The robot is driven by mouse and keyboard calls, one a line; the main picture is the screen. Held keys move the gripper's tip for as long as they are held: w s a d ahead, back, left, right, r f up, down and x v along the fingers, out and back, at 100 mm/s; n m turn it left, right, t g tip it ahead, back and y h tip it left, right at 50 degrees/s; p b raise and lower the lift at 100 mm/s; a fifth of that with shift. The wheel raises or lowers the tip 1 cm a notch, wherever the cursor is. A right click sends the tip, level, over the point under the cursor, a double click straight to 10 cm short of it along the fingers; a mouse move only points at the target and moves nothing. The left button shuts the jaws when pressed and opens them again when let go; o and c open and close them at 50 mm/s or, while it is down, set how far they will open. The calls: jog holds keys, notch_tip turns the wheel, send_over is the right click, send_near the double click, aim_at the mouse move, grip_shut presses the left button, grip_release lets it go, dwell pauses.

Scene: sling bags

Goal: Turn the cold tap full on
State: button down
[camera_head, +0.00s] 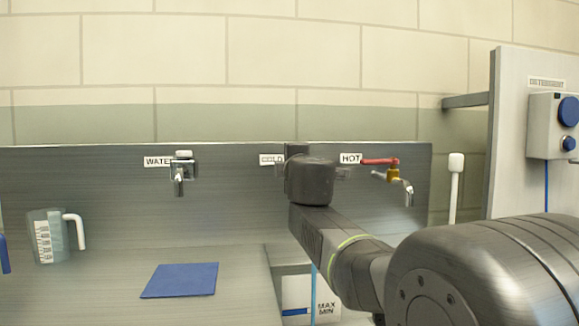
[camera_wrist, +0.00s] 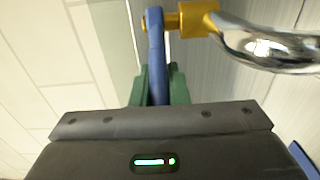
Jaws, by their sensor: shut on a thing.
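In the wrist view, the cold tap has a blue lever (camera_wrist: 156,45), a brass body (camera_wrist: 199,18) and a chrome spout (camera_wrist: 262,45). The green fingers of my gripper (camera_wrist: 155,85) are closed on the lower part of the lever, one on each side. The lever runs straight out of the fingers towards the top of the picture, where it meets the brass stem. In the head view, my arm's wrist covers the cold tap, beside the COLD label (camera_head: 271,160). My fingers are hidden there too. The spout's outlet and any water flow cannot be seen.
The hot tap (camera_head: 393,175) with its red lever is right of my wrist. The WATER tap (camera_head: 180,172) is further left. A clear jug (camera_head: 48,238) and a blue mat (camera_head: 180,280) are on the counter. A dispenser (camera_head: 552,125) hangs at right.

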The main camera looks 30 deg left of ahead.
jog(key=shift+f, duration=0.1)
jog(key=c, duration=1.4)
grip_release()
jog(key=p+v, duration=0.1)
jog(key=v, duration=1.2)
jog(key=shift+s+d, duration=0.25)
jog(key=shift+s, duration=0.1)
